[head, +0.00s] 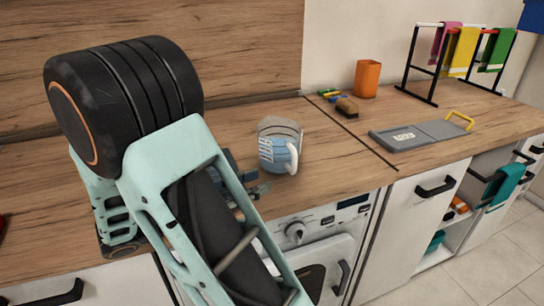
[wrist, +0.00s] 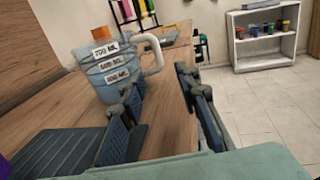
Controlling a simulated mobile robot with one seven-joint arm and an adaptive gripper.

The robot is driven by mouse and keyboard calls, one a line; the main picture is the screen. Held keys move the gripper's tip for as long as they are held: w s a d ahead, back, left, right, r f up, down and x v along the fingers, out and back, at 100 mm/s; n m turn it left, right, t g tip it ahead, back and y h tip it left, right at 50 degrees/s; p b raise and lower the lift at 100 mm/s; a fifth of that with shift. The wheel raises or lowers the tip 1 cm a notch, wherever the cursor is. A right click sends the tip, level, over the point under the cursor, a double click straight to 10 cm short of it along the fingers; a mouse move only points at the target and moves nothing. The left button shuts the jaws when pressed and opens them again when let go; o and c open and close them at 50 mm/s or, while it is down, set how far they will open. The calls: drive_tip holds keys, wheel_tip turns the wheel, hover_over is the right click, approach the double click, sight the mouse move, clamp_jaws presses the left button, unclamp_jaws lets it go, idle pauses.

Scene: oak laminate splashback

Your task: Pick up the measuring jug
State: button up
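The measuring jug (head: 275,150) stands upright on the wooden worktop (head: 334,153), above the white appliance. It is see-through with a bluish lower part and a white handle. In the wrist view the jug (wrist: 108,74) shows printed volume labels, and its handle points right. My gripper (wrist: 160,84) is open and empty, low and close to the jug. The left finger overlaps the jug's lower right side in the wrist view, and the handle appears beyond the gap between the fingers. I cannot tell whether a finger touches the jug. In the head view my arm hides most of the gripper.
An orange cup (head: 367,79), a brown brush-like item (head: 346,107) and a grey board (head: 420,135) with a yellow handle lie to the right. A towel rack (head: 412,62) stands farther back. The worktop right of the jug is clear. The wooden splashback (head: 240,45) rises behind.

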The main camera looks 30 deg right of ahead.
sight(292, 168)
drive_tip(key=d, duration=0.6)
drive_tip(key=shift+s+d+b, duration=0.15)
drive_tip(key=shift+b, duration=0.25)
drive_tip(key=shift+d+f+b, duration=0.1)
drive_tip(key=shift+d+b, duration=0.45)
drive_tip(key=shift+d, duration=2.1)
drive_tip(key=shift+c, duration=0.7)
clamp_jaws()
